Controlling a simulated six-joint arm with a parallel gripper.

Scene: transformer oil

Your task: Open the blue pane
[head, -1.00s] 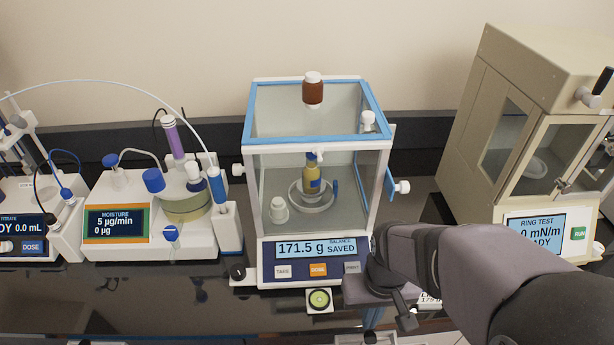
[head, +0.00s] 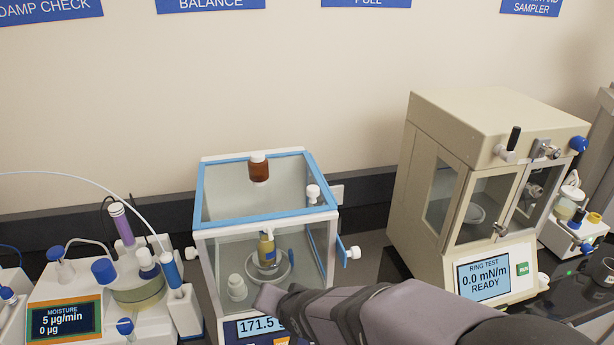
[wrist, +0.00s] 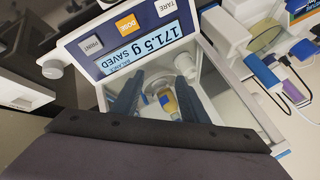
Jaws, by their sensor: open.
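The glass balance has a blue-framed pane (head: 265,213) on top, lying flat and closed. On the balance's right side is a narrow blue edge with a white knob (head: 353,252); I cannot tell how far that side is open. Inside stands a yellow bottle with a blue label (head: 267,250), on the round pan. My gripper (wrist: 158,80) is open and empty, its two dark fingers before the balance's front in the wrist view.
The moisture device (head: 65,315) is close on the left. The beige ring test cabinet (head: 450,200) stands at right, with dark bench between. The balance display (wrist: 125,60) reads 171.5 g.

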